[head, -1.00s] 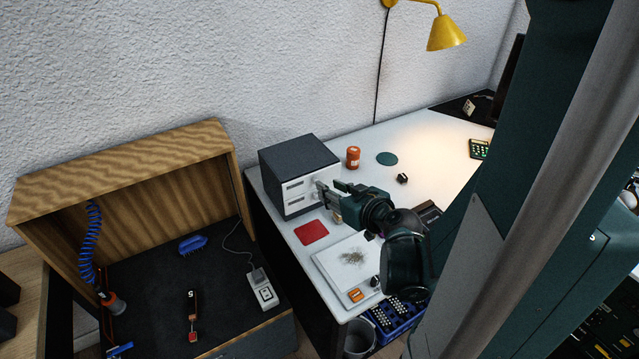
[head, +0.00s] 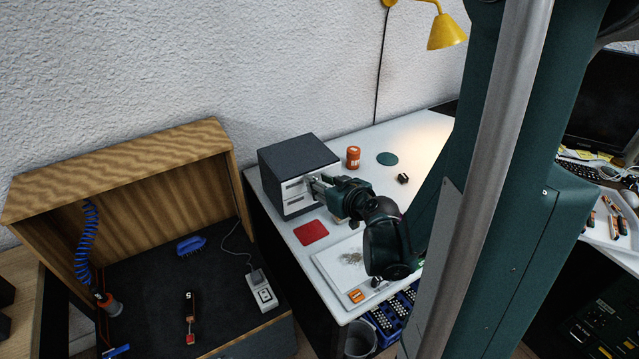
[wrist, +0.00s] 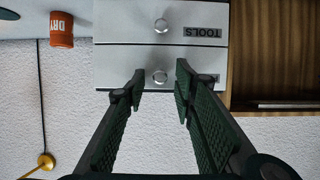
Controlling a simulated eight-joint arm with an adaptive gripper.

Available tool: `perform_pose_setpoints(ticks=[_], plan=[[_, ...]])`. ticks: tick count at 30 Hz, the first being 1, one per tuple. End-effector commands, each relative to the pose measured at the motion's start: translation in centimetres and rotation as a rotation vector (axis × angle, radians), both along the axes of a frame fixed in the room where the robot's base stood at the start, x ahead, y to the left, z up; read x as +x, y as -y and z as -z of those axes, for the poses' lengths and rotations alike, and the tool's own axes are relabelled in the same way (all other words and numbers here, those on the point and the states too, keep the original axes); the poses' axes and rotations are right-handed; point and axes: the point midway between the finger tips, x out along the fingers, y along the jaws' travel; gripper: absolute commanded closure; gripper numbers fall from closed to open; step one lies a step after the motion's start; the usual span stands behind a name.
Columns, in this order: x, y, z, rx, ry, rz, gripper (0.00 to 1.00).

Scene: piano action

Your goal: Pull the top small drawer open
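The small drawer cabinet (head: 297,155) has a dark top and two pale drawer fronts, and stands at the table's back left. The wrist view is upside down. There the top small drawer (wrist: 110,68) is the lower front in the picture; its round knob (wrist: 159,77) shows between my fingertips. The drawer marked TOOLS (wrist: 120,22) is above it in the picture, with its own knob (wrist: 161,26). Both drawers look shut. My gripper (head: 312,183) is open at the cabinet front. Gaps show on both sides of the knob; I cannot tell whether the tips reach past it.
An orange jar (head: 353,158) stands right of the cabinet. A red mat (head: 311,232) and a white board (head: 328,260) lie in front of it on the white table (head: 405,140). A wooden-sided bench (head: 120,180) stands left of the table.

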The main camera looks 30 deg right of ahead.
Motion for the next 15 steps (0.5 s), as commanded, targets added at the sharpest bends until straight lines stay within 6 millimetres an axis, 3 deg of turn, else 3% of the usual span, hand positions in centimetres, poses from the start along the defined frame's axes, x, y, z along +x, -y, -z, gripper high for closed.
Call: perform_pose_setpoints(ticks=[5,11,15], plan=[[-0.01,0.0,-0.02,0.0,0.0,0.0,0.73],[-0.02,0.01,-0.02,0.0,0.0,0.0,0.98],[-0.05,0.01,-0.02,0.0,0.0,0.0,1.0]])
